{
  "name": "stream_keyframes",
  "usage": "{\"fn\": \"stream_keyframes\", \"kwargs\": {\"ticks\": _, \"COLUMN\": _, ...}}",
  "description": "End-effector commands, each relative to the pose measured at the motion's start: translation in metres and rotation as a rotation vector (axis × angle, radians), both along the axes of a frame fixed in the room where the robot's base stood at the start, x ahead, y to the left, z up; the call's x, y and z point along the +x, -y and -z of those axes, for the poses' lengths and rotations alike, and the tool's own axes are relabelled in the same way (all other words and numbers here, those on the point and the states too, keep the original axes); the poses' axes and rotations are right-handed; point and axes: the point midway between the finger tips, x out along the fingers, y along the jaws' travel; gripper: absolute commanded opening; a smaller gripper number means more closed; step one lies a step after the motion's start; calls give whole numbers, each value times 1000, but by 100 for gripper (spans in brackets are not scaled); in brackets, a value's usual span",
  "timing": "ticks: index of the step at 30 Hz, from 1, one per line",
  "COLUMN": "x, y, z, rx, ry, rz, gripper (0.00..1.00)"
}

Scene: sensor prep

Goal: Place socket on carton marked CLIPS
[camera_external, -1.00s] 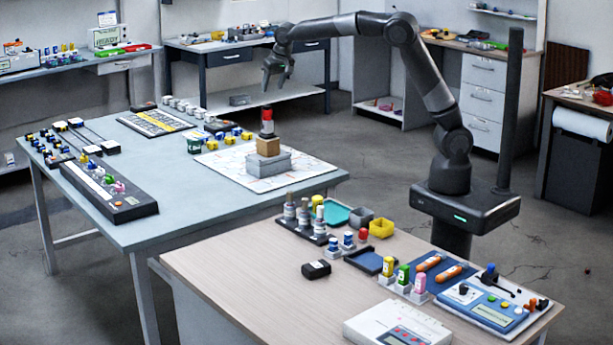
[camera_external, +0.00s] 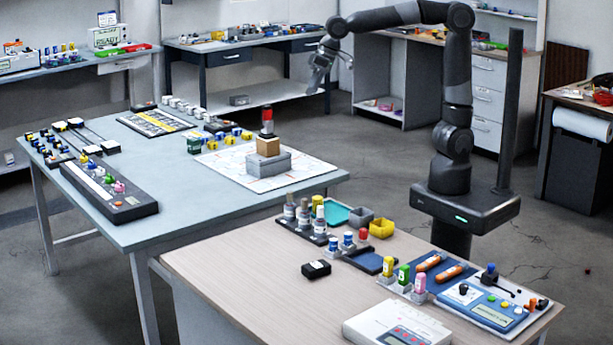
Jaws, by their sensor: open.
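A small brown carton (camera_external: 268,147) rests on a grey box (camera_external: 288,163) on the white mat of the left table. A dark-and-red piece (camera_external: 267,114) stands upright on the brown carton. No lettering is readable on the carton or the box, and I cannot tell for sure whether the dark-and-red piece is the socket. My gripper (camera_external: 317,77) is open and empty, high up, behind and to the right of this stack in the picture. It touches nothing on the table.
The white mat (camera_external: 221,165) has bare room around the stack. Several yellow-and-dark parts (camera_external: 228,138) and a green container (camera_external: 194,143) sit behind it. The wooden table (camera_external: 240,268) in front holds bottles, bins and tools, with its left part clear.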

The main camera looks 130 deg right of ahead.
Motion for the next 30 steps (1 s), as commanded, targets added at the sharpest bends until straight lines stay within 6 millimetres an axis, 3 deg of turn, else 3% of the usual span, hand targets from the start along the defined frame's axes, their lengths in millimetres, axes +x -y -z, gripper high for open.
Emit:
{"fn": "stream_keyframes", "kwargs": {"ticks": 1, "x": -5, "y": -30, "z": -2, "rx": 0, "ry": 13, "rz": -74, "gripper": 55}}
{"fn": "stream_keyframes", "kwargs": {"ticks": 6, "x": -28, "y": -121, "z": 3, "rx": -24, "ry": 39, "rz": -320, "gripper": 55}}
{"fn": "stream_keyframes", "kwargs": {"ticks": 12, "x": -74, "y": -211, "z": 21, "rx": -83, "ry": 61, "rz": -603, "gripper": 55}}
{"fn": "stream_keyframes", "kwargs": {"ticks": 15, "x": -99, "y": -244, "z": 35, "rx": -119, "ry": 67, "rz": -727, "gripper": 55}}
{"fn": "stream_keyframes", "kwargs": {"ticks": 21, "x": -133, "y": -279, "z": 57, "rx": -180, "ry": 72, "rz": -883, "gripper": 55}}
{"fn": "stream_keyframes", "kwargs": {"ticks": 30, "x": -142, "y": -287, "z": 64, "rx": -196, "ry": 72, "rz": -922, "gripper": 55}}
